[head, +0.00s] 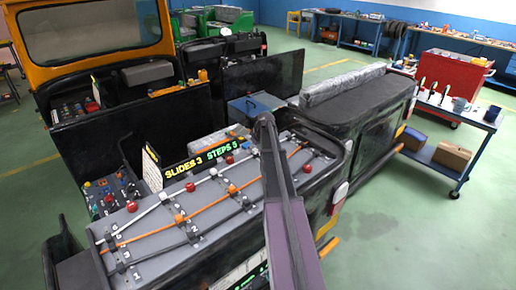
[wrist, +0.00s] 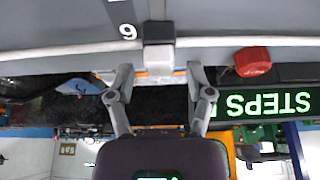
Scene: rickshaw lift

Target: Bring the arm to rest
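My arm (head: 287,215) rises from the bottom of the head view over the grey slanted panel (head: 140,258), its far end bent above the panel's far right part. The gripper is not clearly seen there. In the wrist view my gripper (wrist: 158,75) has its two fingers spread with a gap between them. A pale block with a dark top (wrist: 158,55) on a white rail (wrist: 90,49) shows just beyond the fingertips; I cannot tell whether they touch it. No held object is visible between the fingers.
The panel carries white, orange and dark rails with red knobs (head: 131,206). A lit sign (head: 205,157) reads "SLIDES 3 STEPS 5". The rickshaw (head: 375,110) stands around the panel. A blue trolley (head: 450,140) with boxes is at right. Green floor (head: 420,235) is clear at lower right.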

